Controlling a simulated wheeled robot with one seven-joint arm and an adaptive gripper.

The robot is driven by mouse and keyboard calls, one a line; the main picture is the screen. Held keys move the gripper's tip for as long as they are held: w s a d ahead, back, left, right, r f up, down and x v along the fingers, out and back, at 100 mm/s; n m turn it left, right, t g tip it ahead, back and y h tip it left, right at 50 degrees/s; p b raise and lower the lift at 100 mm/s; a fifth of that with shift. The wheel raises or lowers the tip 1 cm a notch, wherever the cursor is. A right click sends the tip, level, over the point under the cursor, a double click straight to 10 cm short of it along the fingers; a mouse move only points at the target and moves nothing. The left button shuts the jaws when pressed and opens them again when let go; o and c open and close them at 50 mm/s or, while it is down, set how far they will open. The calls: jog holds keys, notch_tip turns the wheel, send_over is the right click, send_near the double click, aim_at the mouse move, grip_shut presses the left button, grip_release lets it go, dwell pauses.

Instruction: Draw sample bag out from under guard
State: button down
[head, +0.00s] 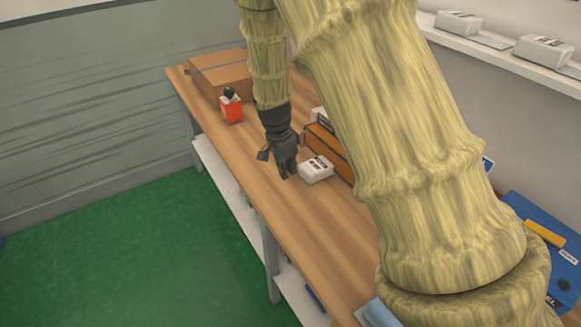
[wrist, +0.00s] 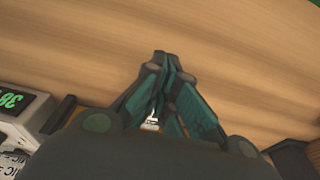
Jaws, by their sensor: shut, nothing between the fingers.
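My gripper (head: 287,174) points down over the wooden bench, just left of a small white device with dark markings (head: 316,170). In the wrist view its dark green fingers (wrist: 166,62) come together at the tips over bare wood. It is shut and holds nothing. A small pale patch (wrist: 152,122) shows between the lower finger links; I cannot tell what it is. I cannot make out the sample bag or the guard for certain in either view. An orange-brown case with a dark handle (head: 327,148) stands behind the white device, partly hidden by my arm.
The wooden bench (head: 305,238) has clear room in front of my gripper. A red container with a black top (head: 231,109) and a cardboard box (head: 222,76) stand farther back. A device with green digits (wrist: 20,112) is at the wrist view's left.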

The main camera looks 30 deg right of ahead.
aim_at(319, 165)
jog(key=d+p, duration=0.1)
jog(key=d, duration=0.2)
jog(key=d+p, duration=0.1)
jog(key=d, duration=0.3)
jog(key=w+d+p, duration=0.1)
jog(key=d, duration=0.3)
jog(key=shift+d+r, duration=0.1)
jog(key=shift+d, duration=0.1)
jog(key=shift+d+p, duration=0.2)
jog(key=shift+p, duration=0.25)
jog(key=shift+f, duration=0.7)
jog(key=shift+a+f, duration=0.1)
jog(key=shift+a, duration=0.05)
jog(key=shift+s+f, duration=0.1)
jog(key=shift+f, duration=0.05)
